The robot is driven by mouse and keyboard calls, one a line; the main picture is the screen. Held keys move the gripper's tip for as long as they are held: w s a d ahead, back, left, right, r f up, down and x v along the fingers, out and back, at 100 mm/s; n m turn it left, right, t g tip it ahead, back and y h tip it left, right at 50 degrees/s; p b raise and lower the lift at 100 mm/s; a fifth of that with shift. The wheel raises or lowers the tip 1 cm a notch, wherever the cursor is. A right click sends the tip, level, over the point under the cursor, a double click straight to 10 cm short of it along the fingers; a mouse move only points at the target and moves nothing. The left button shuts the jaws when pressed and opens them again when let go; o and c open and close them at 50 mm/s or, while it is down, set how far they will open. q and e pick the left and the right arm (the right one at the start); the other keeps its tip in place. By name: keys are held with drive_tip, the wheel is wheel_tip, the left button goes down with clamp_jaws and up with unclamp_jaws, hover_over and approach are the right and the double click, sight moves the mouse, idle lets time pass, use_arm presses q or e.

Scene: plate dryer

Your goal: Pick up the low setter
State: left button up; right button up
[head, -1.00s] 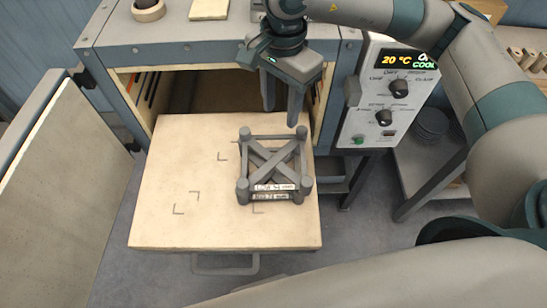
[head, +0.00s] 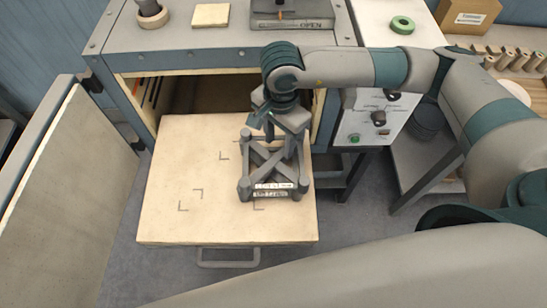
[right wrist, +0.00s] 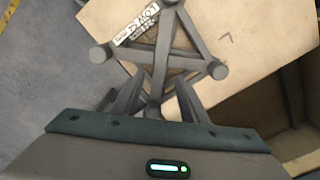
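The low setter (head: 275,185) is a grey frame with corner posts and crossed bars. It stands on the pale board at its right side. Two labels, one above the other, show on its front; the upper reads as LOW in the right wrist view (right wrist: 166,45). I cannot tell whether a second frame stands under it. My right gripper (head: 284,150) points down over its back part. In the right wrist view its fingers (right wrist: 155,92) are apart, one on each side of a corner of the frame; contact is unclear. My left gripper is not in view.
The pale board (head: 180,165) juts from the open dryer (head: 230,62), with a handle (head: 228,258) in front. Corner marks on its left half are bare. An open door (head: 65,185) stands at left. A control panel (head: 368,120) is close right of the gripper.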

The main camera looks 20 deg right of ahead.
sight(280, 153)
drive_tip(key=shift+d+f+p, duration=0.15)
drive_tip(key=shift+f+p, duration=0.4)
drive_tip(key=shift+p, duration=0.3)
wheel_tip(280, 153, down, 4)
drive_tip(key=shift+d+r+p, duration=0.1)
drive_tip(key=shift+r+p, duration=0.1)
drive_tip(key=shift+p, duration=0.85)
drive_tip(key=shift+f, duration=0.2)
clamp_jaws()
